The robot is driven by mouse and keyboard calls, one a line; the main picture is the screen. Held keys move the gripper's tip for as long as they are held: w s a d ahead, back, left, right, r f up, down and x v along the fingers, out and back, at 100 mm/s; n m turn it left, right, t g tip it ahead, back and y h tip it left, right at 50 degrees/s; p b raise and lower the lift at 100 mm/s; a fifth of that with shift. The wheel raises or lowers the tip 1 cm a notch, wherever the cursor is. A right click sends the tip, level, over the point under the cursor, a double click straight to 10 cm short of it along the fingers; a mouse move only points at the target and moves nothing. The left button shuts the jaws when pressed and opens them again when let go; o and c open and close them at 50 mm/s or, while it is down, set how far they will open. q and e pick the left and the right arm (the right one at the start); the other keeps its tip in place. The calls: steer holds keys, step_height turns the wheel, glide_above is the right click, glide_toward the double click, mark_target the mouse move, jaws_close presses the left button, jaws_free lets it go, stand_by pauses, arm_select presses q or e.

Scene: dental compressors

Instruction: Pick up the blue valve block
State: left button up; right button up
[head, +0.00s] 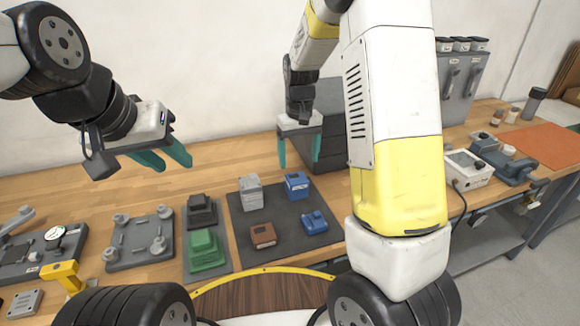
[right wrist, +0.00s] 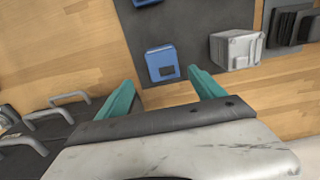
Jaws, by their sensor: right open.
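Two blue blocks are on the dark mat; I cannot tell for sure which is the valve block. The boxy blue block (head: 297,186) sits at the mat's back right edge. It also shows in the right wrist view (right wrist: 162,63), ahead of and between my fingertips. The other blue block (head: 315,222), with a rounded fitting, sits nearer me; only its edge shows in the right wrist view (right wrist: 147,2). My right gripper (head: 299,165) is open and empty above the table, behind the boxy block. My left gripper (head: 173,165) is open and empty, raised at the left.
The dark mat (head: 268,222) also holds a grey block (head: 251,192) and a brown block (head: 263,235). A green block (head: 204,250) and a black block (head: 201,210) stand to its left. A dark cabinet with handles (right wrist: 30,125) stands close beside my right gripper.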

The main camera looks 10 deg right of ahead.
mark_target(297, 178)
steer(key=f, duration=0.6)
steer(key=shift+s+a+f, duration=0.15)
steer(key=shift+a+f, duration=0.1)
steer(key=shift+f, duration=0.05)
steer(key=c, duration=1.7)
